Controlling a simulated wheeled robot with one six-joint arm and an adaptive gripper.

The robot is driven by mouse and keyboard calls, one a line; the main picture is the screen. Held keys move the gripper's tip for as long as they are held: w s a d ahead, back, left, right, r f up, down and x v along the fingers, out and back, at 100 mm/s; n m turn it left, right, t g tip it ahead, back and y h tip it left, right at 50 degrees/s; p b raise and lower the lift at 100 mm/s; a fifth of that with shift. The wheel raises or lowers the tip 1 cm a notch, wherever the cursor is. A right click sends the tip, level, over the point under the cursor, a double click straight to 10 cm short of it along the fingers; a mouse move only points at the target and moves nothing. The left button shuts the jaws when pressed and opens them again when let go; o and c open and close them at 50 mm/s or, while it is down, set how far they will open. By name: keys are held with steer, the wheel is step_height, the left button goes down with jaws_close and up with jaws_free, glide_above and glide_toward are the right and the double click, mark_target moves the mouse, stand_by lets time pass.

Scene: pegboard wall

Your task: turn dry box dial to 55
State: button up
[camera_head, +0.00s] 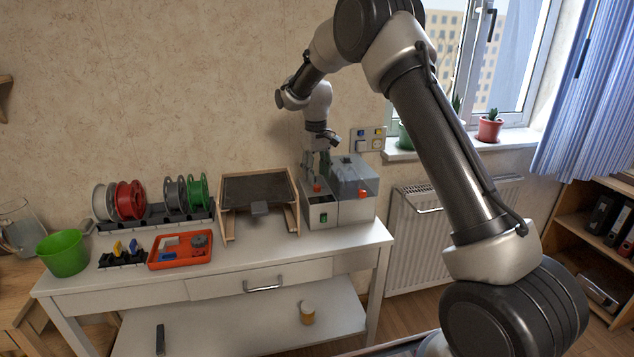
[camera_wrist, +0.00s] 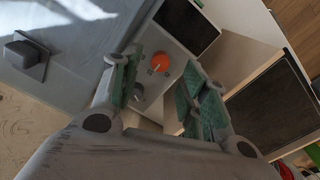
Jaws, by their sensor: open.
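The dry box (camera_head: 352,208) is a grey-white box at the right end of the table, with a translucent upper part. Its orange dial (camera_wrist: 160,62) sits on a light panel with small marks around it, too small to read. A dark rectangular display (camera_wrist: 187,26) is beside the dial. My gripper (camera_wrist: 157,72) is open; its green-padded fingers frame the dial in the wrist view, with no visible contact. In the head view my gripper (camera_head: 317,176) points down just above the box's left part, where an orange spot (camera_head: 317,188) shows.
A wooden stand with a dark plate (camera_head: 258,188) is left of the box. Filament spools (camera_head: 130,199), an orange tray (camera_head: 180,262) and a green bucket (camera_head: 64,253) are farther left. A wall switch panel (camera_head: 368,139) and radiator (camera_head: 425,235) are to the right.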

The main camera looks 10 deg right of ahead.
step_height(320, 180, up, 8)
steer(key=shift+a+r, duration=0.1)
stand_by(0.4)
glide_above(319, 194)
steer(key=s, duration=0.3)
step_height(319, 194, down, 4)
steer(key=r, duration=0.1)
steer(key=s+d+r+m+t, duration=0.1)
steer(key=s+d+r, duration=0.3)
steer(key=s, duration=0.9)
steer(key=s+d+r+m+t, duration=0.1)
steer(key=s+d+r, duration=0.3)
steer(key=s, duration=0.9)
steer(key=s+d+r+m+t, duration=0.2)
steer(key=s+d+r, duration=0.2)
steer(key=s+d, duration=0.3)
steer(key=s, duration=0.5)
steer(key=shift+s+r, duration=0.2)
steer(key=shift+s, duration=0.2)
